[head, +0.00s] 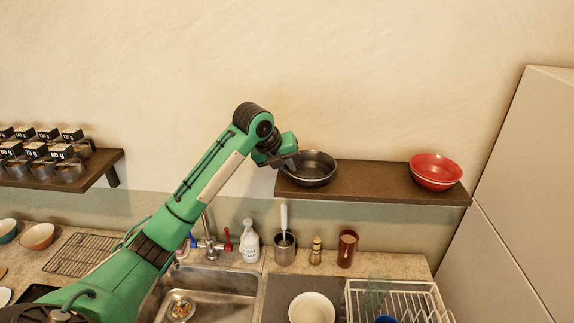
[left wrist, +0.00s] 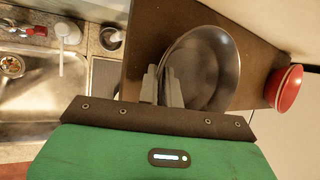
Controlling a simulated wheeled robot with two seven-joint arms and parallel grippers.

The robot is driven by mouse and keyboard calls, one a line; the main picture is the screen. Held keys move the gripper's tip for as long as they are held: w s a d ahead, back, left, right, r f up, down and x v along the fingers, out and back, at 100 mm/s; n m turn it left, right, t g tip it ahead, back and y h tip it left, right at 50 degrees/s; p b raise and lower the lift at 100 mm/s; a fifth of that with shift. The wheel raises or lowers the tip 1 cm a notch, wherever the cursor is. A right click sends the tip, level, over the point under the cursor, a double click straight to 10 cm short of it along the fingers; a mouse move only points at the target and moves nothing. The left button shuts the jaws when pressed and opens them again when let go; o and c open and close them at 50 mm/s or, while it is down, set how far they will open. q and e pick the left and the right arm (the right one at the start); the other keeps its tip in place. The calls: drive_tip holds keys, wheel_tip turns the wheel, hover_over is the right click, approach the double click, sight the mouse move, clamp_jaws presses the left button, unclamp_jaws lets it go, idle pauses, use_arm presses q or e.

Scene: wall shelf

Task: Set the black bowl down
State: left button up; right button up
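The black bowl (head: 313,168) is upright at the left end of the right-hand wall shelf (head: 375,182). It also shows in the left wrist view (left wrist: 210,70), over the brown shelf board. My left gripper (head: 289,163) is at the bowl's left rim. In the left wrist view its two fingers (left wrist: 162,84) are close together with the rim between them, one finger inside the bowl and one outside. I cannot tell whether the bowl's base touches the shelf. My right gripper is not in view.
A red bowl (head: 436,170) stands at the shelf's right end, with bare board between the bowls. Below are a soap bottle (head: 250,243), a brown cup (head: 347,248), a white bowl (head: 311,308), a dish rack (head: 395,300) and the sink (head: 215,285). A tall cabinet (head: 525,190) is at right.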

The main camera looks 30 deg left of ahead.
use_arm(q)
drive_tip(key=o, duration=0.4)
drive_tip(key=shift+r, duration=0.15)
drive_tip(key=shift+s+r+b, duration=0.15)
drive_tip(key=shift+r+b, duration=0.05)
drive_tip(key=shift+b, duration=0.1)
drive_tip(key=b+v, duration=0.5)
drive_tip(key=v, duration=0.6)
drive_tip(key=shift+s+r, duration=0.1)
drive_tip(key=shift+r, duration=0.1)
